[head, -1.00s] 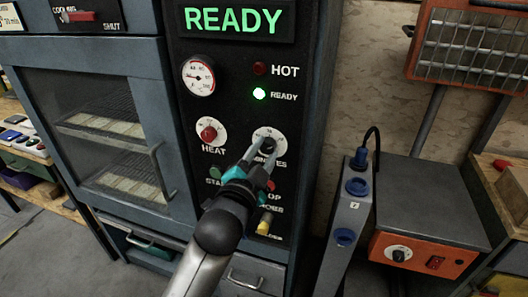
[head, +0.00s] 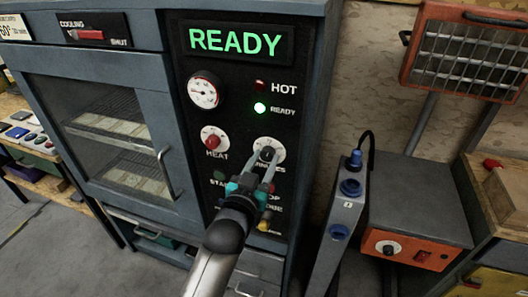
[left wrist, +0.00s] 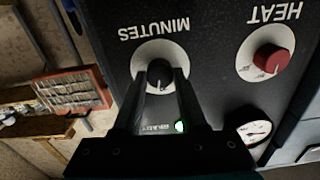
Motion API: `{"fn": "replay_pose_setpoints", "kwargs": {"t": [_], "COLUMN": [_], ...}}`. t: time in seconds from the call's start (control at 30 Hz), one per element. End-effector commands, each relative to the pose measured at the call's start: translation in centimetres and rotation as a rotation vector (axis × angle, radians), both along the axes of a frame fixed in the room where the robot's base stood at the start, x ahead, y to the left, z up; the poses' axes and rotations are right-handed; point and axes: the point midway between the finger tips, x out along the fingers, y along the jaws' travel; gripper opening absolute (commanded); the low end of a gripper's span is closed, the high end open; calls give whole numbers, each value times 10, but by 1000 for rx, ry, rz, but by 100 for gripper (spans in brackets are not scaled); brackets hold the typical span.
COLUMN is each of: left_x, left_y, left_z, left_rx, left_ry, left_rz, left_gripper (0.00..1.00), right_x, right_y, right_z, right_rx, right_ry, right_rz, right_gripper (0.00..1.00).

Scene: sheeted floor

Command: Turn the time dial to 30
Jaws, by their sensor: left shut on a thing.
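The time dial (head: 278,147) is a dark knob on a white disc, labelled MINUTES, on the black control panel. My left gripper (head: 268,158) reaches up to it from below, its two fingers shut on the knob. In the left wrist view the dial's white disc (left wrist: 143,64) appears upside down, with the dark knob between the tips of my left gripper (left wrist: 162,80). The fingers hide parts of the disc, and its numbers are too small to read. My right gripper is not in view.
The red HEAT knob (head: 212,140) sits left of the dial, below a round gauge (head: 204,91). The display (head: 238,41) shows READY, and a green lamp (head: 260,108) is lit. Buttons below the dial are partly hidden by my arm. A grey post (head: 335,225) stands close right.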

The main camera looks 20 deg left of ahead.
Motion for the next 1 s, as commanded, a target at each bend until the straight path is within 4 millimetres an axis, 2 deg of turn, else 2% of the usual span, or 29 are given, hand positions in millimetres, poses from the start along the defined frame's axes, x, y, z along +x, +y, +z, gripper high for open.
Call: {"fn": "replay_pose_setpoints", "kwargs": {"t": [0.1,0.4,1.0], "left_x": [0,0,0], "left_y": [0,0,0], "left_z": [2,1,0], "left_rx": [-89,-238,-288], "left_ry": [5,9,9], "left_rz": [1,0,0], "left_gripper": [0,0,0], "right_x": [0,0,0], "right_y": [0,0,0], "right_z": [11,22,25], "right_rx": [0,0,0], "right_ry": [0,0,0], "right_rz": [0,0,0], "right_gripper": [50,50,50]}}
